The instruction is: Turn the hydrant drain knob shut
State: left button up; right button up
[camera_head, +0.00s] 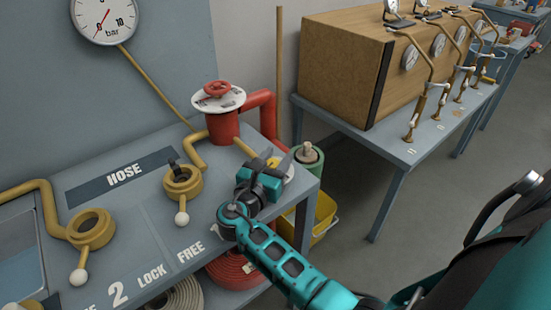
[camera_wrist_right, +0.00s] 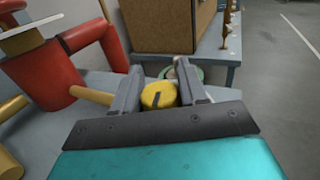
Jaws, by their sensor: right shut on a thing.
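The red hydrant (camera_head: 223,127) stands at the back of the grey bench, with a red handwheel (camera_head: 217,88) over a white dial plate. A brass pipe (camera_wrist_right: 92,95) runs from it towards the round yellow drain knob (camera_wrist_right: 158,95), which has a dark mark on its top. In the head view the knob (camera_head: 273,161) is mostly hidden by my right gripper (camera_head: 268,172). In the right wrist view the knob sits between the two fingers of the right gripper (camera_wrist_right: 160,92), which is shut on it. My left gripper is not in view.
Brass couplings (camera_head: 183,184) with white ball levers stand on the bench left of my arm. A green cylinder (camera_head: 308,160) and a yellow bucket (camera_head: 322,215) are just beyond the bench's right edge. A table (camera_head: 440,150) with a wooden cabinet (camera_head: 335,60) stands behind.

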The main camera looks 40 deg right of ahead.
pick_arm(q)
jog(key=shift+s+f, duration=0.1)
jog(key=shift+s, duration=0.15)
pick_arm(e)
jog(key=o, duration=1)
jog(key=shift+c, duration=0.2)
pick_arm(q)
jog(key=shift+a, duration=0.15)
